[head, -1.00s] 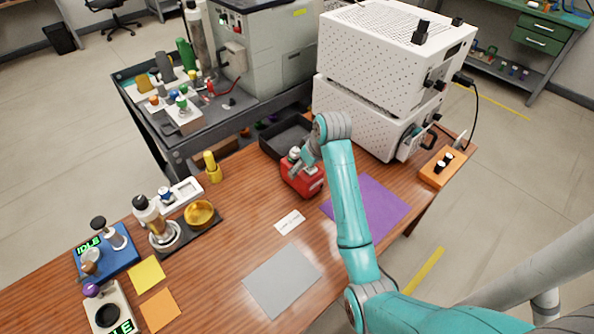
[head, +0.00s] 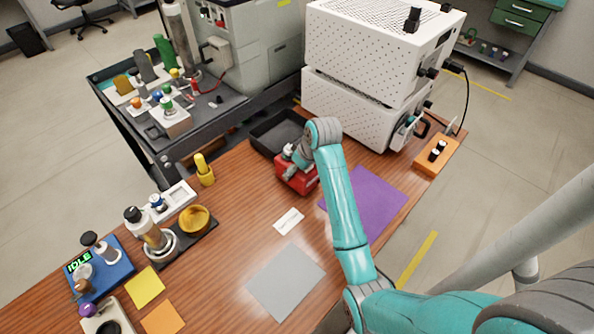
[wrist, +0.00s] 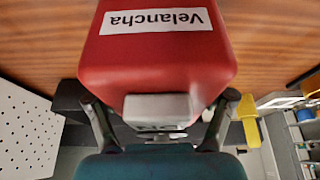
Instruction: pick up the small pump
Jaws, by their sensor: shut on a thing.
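The small pump (head: 301,182) is a red box at the back of the wooden table, in front of a black tray. In the wrist view the red pump (wrist: 155,62) fills the upper middle, with a white label reading "Velancha" and a grey block on its near end. My gripper (head: 291,153) is on the pump's top from above. In the wrist view my gripper (wrist: 158,108) has one finger on each side of the grey block and is shut on the pump. I cannot tell whether the pump's base touches the table.
The black tray (head: 258,142) is just behind the pump, and white perforated machines (head: 350,108) stand to the right. A purple mat (head: 380,195), a white card (head: 288,220) and a grey mat (head: 285,282) lie nearer. A yellow bottle (head: 204,172) stands to the left.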

